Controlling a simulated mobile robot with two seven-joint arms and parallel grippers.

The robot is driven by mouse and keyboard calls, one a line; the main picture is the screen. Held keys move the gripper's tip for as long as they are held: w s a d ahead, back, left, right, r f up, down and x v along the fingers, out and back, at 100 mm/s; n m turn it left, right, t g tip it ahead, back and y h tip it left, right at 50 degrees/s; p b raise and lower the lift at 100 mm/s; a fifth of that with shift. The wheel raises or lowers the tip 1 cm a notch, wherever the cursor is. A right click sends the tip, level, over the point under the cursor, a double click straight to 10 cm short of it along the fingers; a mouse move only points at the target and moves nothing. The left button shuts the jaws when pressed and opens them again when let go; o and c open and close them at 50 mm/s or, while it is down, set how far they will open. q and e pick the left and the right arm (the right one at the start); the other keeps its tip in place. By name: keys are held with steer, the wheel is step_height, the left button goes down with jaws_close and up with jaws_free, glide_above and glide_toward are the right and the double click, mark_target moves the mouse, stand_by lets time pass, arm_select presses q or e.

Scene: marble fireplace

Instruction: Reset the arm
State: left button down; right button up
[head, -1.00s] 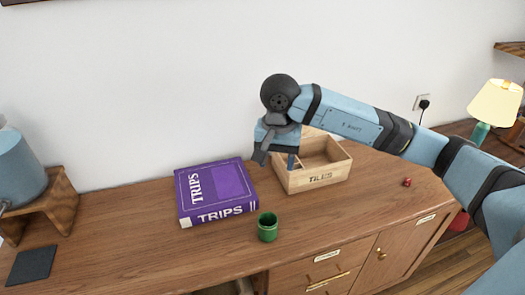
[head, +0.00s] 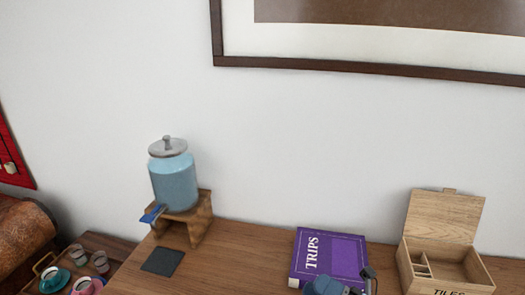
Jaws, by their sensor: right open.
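My right gripper (head: 362,283) shows only in part at the bottom edge of the head view, in front of the purple TRIPS book (head: 330,255). It is open, with nothing seen between its fingers. Most of the right arm is below the frame. My left gripper is not in view.
A wooden box marked TILES (head: 420,270) stands open at the right, its lid up. A blue jar dispenser (head: 174,182) sits on a wooden stand (head: 196,225). A dark square mat (head: 162,262) lies in front. A tray with cups (head: 55,262) is at the lower left.

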steer(key=s+d+f+m+t+h+p, duration=0.1)
steer(key=s+d+f+m+t+h, duration=0.15)
steer(key=f+m+h, duration=0.65)
steer(key=s+d+f+m+t+h+p, duration=0.1)
steer(key=d+f+m+t+h, duration=0.3)
steer(key=m, duration=1)
steer(key=s+d+f+m+g+h+p, duration=0.1)
steer(key=s+d+f+m+g+h, duration=0.1)
steer(key=s+f+m+g, duration=0.4)
steer(key=s+f+m+h, duration=0.1)
steer(key=s+f, duration=0.2)
steer(key=f, duration=0.1)
steer(key=shift+s+d+f+m+h, duration=0.15)
steer(key=shift+s+f+m+h, duration=0.15)
steer(key=shift+s+h, duration=0.1)
steer(key=shift+r, duration=0.1)
